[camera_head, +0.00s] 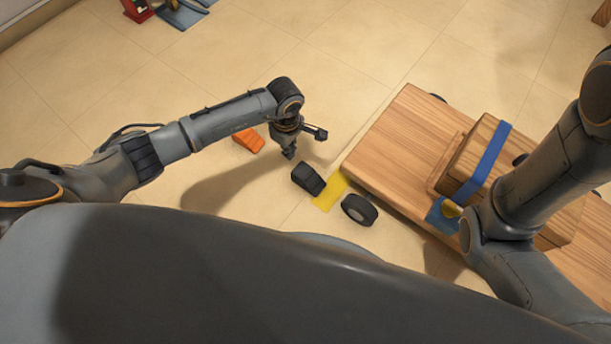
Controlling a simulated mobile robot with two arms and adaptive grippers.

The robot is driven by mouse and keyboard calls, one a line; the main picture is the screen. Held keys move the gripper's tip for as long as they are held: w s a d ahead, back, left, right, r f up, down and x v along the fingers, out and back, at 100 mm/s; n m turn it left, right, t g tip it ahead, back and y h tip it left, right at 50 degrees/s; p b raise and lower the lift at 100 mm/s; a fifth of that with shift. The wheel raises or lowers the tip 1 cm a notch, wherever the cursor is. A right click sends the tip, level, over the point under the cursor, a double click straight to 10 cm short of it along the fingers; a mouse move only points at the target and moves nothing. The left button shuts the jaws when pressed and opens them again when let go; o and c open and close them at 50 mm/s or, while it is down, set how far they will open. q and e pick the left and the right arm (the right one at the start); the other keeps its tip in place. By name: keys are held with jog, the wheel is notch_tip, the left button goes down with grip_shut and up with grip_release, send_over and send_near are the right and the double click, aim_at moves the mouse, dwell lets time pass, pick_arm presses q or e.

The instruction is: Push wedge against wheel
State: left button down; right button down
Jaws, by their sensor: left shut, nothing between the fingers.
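A black wedge-like block (308,179) lies on the floor beside a yellow floor patch (331,191). A black wheel with a grey hub (359,209) is at the near left corner of a wooden platform (395,135). A gap with yellow patch shows between block and wheel. An orange wedge-shaped piece (249,140) lies on the floor to the left, partly behind my left arm. My left gripper (289,154) is shut and empty, pointing down just above and behind the black block, seemingly apart from it. My right arm is at the right; its gripper is out of view.
A wooden box (478,160) with a blue strap (489,163) sits on the platform, partly hidden by my right arm. A red object (137,9) and blue-grey items (182,12) stand at the far top left. The tiled floor between is clear.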

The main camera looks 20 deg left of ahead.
aim_at(304, 175)
dwell(0.5)
pick_arm(q)
jog(key=shift+f+b, duration=2.95)
jog(key=shift+f, duration=0.85)
